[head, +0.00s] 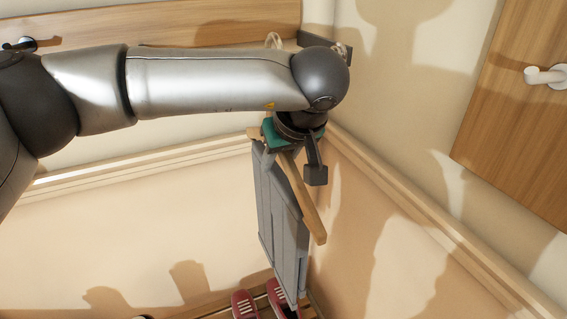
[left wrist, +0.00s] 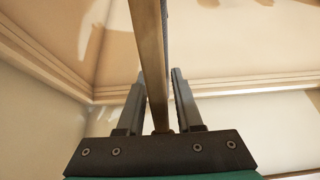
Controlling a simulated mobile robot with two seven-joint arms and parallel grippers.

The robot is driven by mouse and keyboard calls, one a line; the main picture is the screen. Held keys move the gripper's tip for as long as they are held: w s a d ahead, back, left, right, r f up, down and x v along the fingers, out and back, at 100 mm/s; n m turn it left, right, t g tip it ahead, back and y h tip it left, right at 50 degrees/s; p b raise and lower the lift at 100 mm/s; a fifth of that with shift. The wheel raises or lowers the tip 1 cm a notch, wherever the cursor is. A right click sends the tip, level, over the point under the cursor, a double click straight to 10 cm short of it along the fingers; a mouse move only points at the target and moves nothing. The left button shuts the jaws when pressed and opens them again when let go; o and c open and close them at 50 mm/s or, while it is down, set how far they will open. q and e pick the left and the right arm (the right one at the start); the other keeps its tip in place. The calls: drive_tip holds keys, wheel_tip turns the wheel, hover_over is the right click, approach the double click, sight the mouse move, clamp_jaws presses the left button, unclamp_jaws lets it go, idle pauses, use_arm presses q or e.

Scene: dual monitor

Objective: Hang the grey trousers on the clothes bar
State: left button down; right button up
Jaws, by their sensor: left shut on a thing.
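The grey trousers (head: 280,220) hang folded over a wooden hanger (head: 308,205) in the middle of the head view. My left gripper (head: 302,162) is above them and is shut on the hanger. In the left wrist view the hanger's wooden piece (left wrist: 150,50) runs between the two dark fingers of my left gripper (left wrist: 158,84). A thin grey edge beside the wood there may be the trousers. The hanger's hook is not clear. I cannot make out the clothes bar for certain; my left arm covers part of the back wall. My right gripper is not in view.
A wooden board (head: 190,30) runs along the back wall, with a dark bracket (head: 340,50) near its right end. A wooden panel with a white hook (head: 545,76) is on the right wall. Red shoes (head: 245,304) stand on a slatted rack below the trousers.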

use_arm(q)
drive_tip(key=w, duration=0.1)
drive_tip(key=w+f, duration=0.1)
drive_tip(key=w+a+f, duration=0.1)
drive_tip(key=w, duration=0.1)
drive_tip(key=shift+a+b, duration=0.1)
drive_tip(key=shift+b, duration=0.3)
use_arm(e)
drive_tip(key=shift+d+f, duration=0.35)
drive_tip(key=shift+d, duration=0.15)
use_arm(q)
drive_tip(key=shift+c, duration=2.4)
unclamp_jaws()
drive_tip(key=shift+s, duration=0.1)
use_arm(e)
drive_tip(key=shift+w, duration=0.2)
